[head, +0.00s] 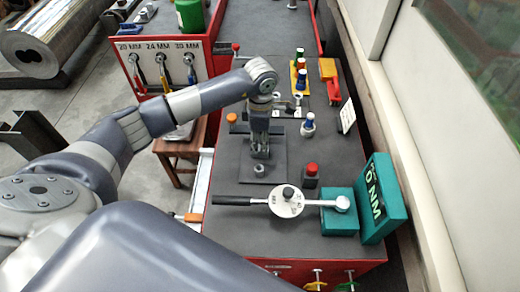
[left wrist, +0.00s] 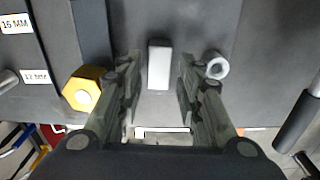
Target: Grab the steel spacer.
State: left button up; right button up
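A pale metal block (left wrist: 159,65), which looks like the steel spacer, lies between the two fingers of my left gripper (left wrist: 158,92) in the left wrist view. The fingers are open, with a gap on each side of the block. In the head view my left gripper (head: 259,153) points down over a dark square plate (head: 277,174), and the fingers hide the block. A small steel ring (head: 259,170) sits just on the near side of the gripper. The ring also shows right of the fingers in the left wrist view (left wrist: 216,65). My right gripper is not in view.
An orange knob (head: 232,118) stands left of the gripper, and a red-topped post (head: 310,172) stands to its right. A torque wrench (head: 285,201) lies across the near side, by a green case (head: 380,199). A blue-topped piece (head: 308,124) is farther right.

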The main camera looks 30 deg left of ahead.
aim_at(260, 147)
pick_arm(q)
notch_tip(260, 147, down, 4)
jog(key=shift+a+f+p, duration=0.1)
jog(key=shift+p, duration=0.3)
grip_shut()
jog(key=shift+w, duration=0.1)
